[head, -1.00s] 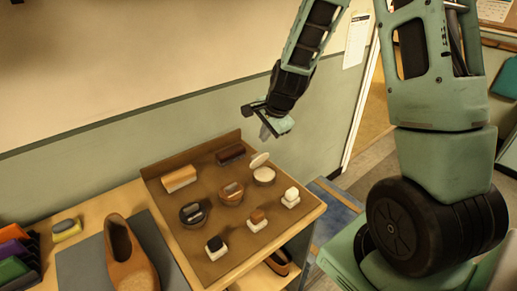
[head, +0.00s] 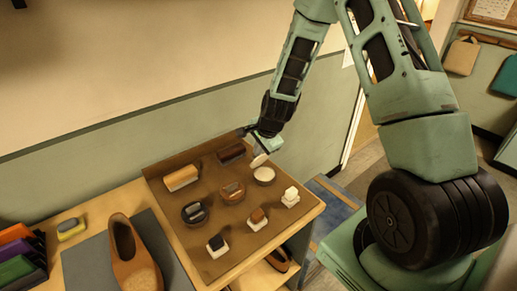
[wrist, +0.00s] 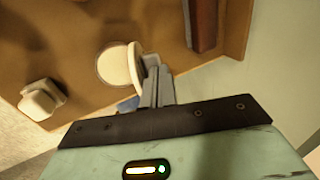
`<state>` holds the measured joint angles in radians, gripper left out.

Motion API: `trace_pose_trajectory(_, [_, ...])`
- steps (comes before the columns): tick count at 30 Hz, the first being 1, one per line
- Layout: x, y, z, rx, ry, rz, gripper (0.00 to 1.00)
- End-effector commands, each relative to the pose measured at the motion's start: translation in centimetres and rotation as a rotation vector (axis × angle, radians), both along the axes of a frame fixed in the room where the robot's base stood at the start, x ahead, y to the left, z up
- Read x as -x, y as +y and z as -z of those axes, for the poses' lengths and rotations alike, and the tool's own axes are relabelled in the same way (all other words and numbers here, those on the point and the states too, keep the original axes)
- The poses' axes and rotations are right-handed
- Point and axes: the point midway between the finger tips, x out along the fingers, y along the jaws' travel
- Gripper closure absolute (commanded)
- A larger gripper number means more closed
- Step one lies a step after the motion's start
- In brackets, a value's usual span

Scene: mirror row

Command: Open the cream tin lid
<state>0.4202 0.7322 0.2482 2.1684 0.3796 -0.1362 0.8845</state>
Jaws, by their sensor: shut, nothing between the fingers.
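The cream tin (head: 264,176) stands open at the far right of the brown tray (head: 228,229), its pale cream showing. Its lid (head: 258,160) stands up steeply on the tin's back edge. The wrist view shows the round tin (wrist: 114,68) and the lid (wrist: 136,64) edge-on beside it. My gripper (head: 263,150) is right behind the lid, on the side away from the tin. In the wrist view its shut, empty fingers (wrist: 155,68) are close against the lid's outer face; whether they touch it I cannot tell.
A dark brush (head: 231,154), a tan-and-white brush (head: 181,178), two dark-rimmed tins (head: 195,213) (head: 232,192) and several small daubers share the tray. A brown shoe (head: 133,262) stands on a grey mat at the left. The wall is close behind the tray.

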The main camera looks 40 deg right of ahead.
Motion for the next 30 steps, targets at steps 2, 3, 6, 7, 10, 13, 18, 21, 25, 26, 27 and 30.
trace_pose_trajectory(2, [0.00, 0.00, -0.01, 0.000, 0.000, 0.000, 1.00])
trace_pose_trajectory(3, [0.00, 0.00, -0.03, 0.000, 0.001, 0.000, 1.00])
trace_pose_trajectory(6, [-0.03, 0.01, -0.14, 0.000, 0.010, 0.000, 1.00])
trace_pose_trajectory(7, [-0.04, 0.02, -0.18, 0.001, 0.015, 0.000, 1.00])
trace_pose_trajectory(10, [-0.21, 0.08, -0.38, 0.002, 0.039, -0.002, 1.00])
trace_pose_trajectory(13, [-0.34, 0.12, -0.43, 0.004, 0.073, -0.003, 1.00])
trace_pose_trajectory(18, [-0.39, 0.09, -0.20, 0.003, 0.100, -0.002, 1.00])
trace_pose_trajectory(21, [-0.48, 0.06, -0.20, 0.005, 0.114, -0.002, 1.00])
trace_pose_trajectory(25, [-0.57, 0.04, -0.22, 0.005, 0.136, -0.001, 1.00])
trace_pose_trajectory(26, [-0.59, 0.09, -0.21, 0.005, 0.141, -0.001, 1.00])
trace_pose_trajectory(27, [-0.62, 0.10, -0.20, 0.005, 0.148, -0.001, 1.00])
trace_pose_trajectory(30, [-0.65, 0.11, -0.19, 0.006, 0.167, -0.002, 1.00])
